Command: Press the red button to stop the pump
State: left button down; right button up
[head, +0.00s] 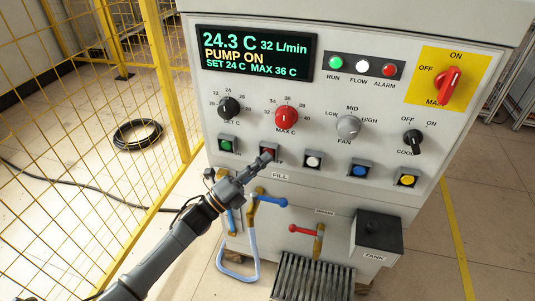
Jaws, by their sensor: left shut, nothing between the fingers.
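The red button (268,149) is in the row of square buttons on the machine's front panel, second from the left. It is partly hidden by my left gripper (265,158). The left gripper is shut and empty, with its tip at the lower part of the button; I cannot tell whether it touches. The display (257,55) reads "24.3 C", "32 L/min", "PUMP ON", "SET 24 C MAX 36 C". The green RUN lamp (336,62) looks lit. My right gripper is not in view.
A green button (226,145) is left of the red one and a white button (313,160) is right of it. Blue-handled (270,200) and red-handled (303,230) valves stick out below. A yellow mesh fence (90,130) stands at left.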

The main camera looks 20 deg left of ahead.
pick_arm(q)
jog(key=shift+w, duration=0.1)
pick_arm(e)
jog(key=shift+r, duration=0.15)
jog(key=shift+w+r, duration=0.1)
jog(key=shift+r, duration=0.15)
pick_arm(q)
jog(key=shift+r, duration=0.1)
jog(key=shift+s, duration=0.55)
jog(key=shift+s+p, duration=0.3)
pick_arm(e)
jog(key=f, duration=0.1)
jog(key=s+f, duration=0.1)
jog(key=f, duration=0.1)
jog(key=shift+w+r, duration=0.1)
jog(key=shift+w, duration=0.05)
